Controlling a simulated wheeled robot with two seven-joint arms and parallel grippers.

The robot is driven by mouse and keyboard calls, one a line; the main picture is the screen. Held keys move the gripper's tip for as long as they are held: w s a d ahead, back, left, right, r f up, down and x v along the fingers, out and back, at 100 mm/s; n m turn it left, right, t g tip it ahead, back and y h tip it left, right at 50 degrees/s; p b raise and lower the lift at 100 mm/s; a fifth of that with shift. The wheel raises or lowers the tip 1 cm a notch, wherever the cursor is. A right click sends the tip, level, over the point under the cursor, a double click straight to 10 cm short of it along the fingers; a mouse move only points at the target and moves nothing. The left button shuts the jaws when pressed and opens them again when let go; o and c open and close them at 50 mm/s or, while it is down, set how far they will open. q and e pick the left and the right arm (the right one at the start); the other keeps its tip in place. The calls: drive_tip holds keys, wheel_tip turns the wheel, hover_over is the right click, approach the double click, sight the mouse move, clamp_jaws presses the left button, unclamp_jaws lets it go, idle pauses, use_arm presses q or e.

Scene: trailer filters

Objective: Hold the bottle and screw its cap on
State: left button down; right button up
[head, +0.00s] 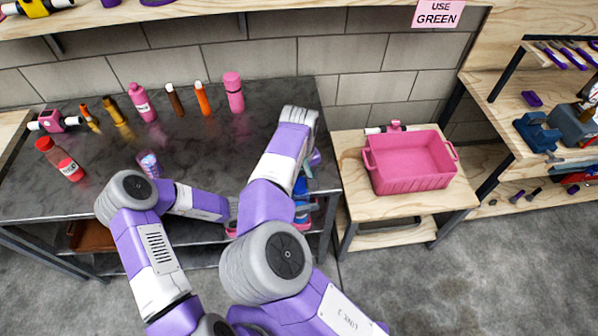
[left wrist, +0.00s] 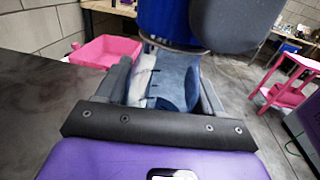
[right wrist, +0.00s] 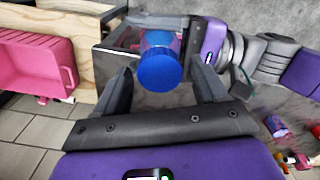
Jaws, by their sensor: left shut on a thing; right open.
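A blue cap (right wrist: 160,68) shows from above in the right wrist view, in line with the bottle below it. I cannot tell whether it is seated on the bottle's neck. The bottle (left wrist: 172,82) is a pale blue, see-through body in the left wrist view. My left gripper (left wrist: 166,66) is shut on it. My right gripper (right wrist: 163,78) is open, its fingers on either side of the cap, with gaps showing. In the head view, the blue cap (head: 300,186) shows beside my right forearm, which hides most of my left gripper.
A pink bin (head: 412,178) stands on a wooden stand right of the dark table (head: 110,180). Several bottles, including a red one (head: 60,160), line the table's back and left. A small patterned cup (head: 148,164) stands near my left elbow. Wooden shelves are at right.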

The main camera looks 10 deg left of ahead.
drive_tip(key=shift+f, duration=0.2)
drive_tip(key=c, duration=0.9)
drive_tip(key=o, duration=1)
drive_tip(key=shift+r, duration=2.3)
